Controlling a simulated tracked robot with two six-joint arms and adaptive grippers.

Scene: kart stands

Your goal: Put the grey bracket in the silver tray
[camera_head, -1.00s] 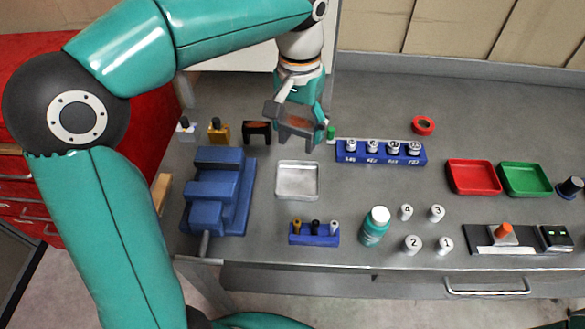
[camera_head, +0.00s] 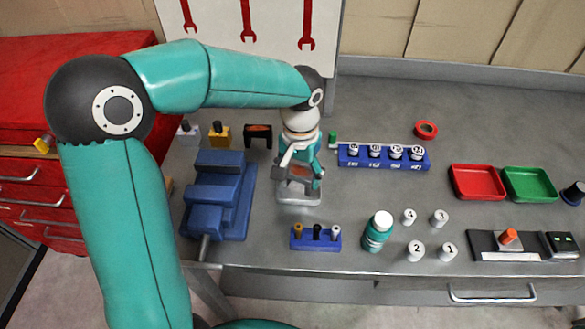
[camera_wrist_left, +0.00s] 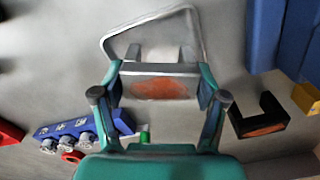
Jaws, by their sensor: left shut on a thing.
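My left gripper (camera_head: 298,170) is shut on the grey bracket (camera_head: 293,180), a U-shaped part with a rusty orange patch. In the left wrist view the bracket (camera_wrist_left: 158,82) lies between the two teal fingers (camera_wrist_left: 160,90). The silver tray (camera_head: 299,200) is on the bench below the gripper, partly hidden by it and the bracket. In the left wrist view the tray's rim (camera_wrist_left: 150,20) shows beyond the bracket. The bracket appears over the tray; its exact height above the tray floor is hard to tell. My right gripper is not in view.
A blue vise-like block (camera_head: 215,195) stands left of the tray. A blue holder with small posts (camera_head: 316,240) is in front. A dark bracket (camera_head: 258,135) and a blue numbered rack (camera_head: 382,158) are behind. A teal bottle (camera_head: 378,231) stands to the front right.

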